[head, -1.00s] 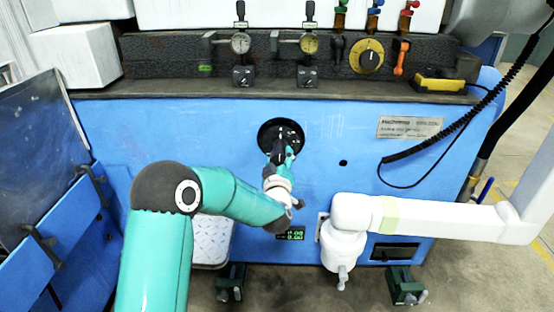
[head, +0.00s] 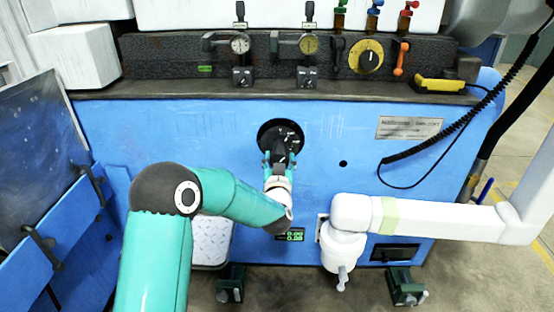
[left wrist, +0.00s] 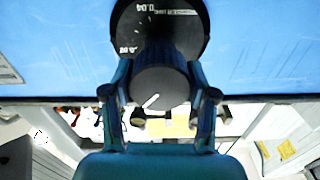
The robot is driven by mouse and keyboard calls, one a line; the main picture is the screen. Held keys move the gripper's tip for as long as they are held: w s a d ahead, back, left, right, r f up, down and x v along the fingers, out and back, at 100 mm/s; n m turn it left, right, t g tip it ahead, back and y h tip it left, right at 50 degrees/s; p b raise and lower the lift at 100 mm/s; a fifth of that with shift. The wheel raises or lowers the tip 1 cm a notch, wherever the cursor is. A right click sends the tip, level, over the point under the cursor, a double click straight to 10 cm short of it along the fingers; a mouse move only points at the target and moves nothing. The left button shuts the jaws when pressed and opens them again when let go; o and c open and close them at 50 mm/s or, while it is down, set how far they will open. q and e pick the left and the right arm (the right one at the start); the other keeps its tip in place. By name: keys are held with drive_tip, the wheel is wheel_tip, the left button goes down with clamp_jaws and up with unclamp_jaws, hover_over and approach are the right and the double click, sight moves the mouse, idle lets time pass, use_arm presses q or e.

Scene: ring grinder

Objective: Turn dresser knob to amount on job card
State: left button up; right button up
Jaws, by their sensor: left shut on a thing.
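My left gripper (head: 280,156) is at the black round dial (head: 268,133) on the blue machine front. In the left wrist view, the gripper (left wrist: 160,92) has a finger on each side of the dark dresser knob (left wrist: 160,86) and is shut on it. A white pointer line shows on the knob's face. White dial markings, one reading 0.04, show behind it; the gripper partly hides the scale. A small green digital display (head: 291,235) sits below; its digits look like zeros but are small. I cannot make out a job card. My right gripper is not in view.
A white jointed arm (head: 440,216) crosses the right front of the machine. Two gauges (head: 240,44), a yellow dial (head: 367,57) and coloured valves line the shelf above. A black coiled cable (head: 450,128) hangs at right. The blue panel around the dial is mostly clear.

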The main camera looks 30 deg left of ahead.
use_arm(q)
drive_tip(key=m, duration=0.3)
drive_tip(key=shift+s+f+m+p, duration=0.15)
drive_tip(key=shift+f+m+p, duration=0.15)
drive_tip(key=shift+f+p, duration=0.05)
drive_tip(key=shift+m+p, duration=0.4)
drive_tip(key=shift+m, duration=1.6)
drive_tip(key=shift+f, duration=0.1)
drive_tip(key=o, duration=1.1)
drive_tip(key=shift+o, duration=0.3)
drive_tip(key=shift+r, duration=0.25)
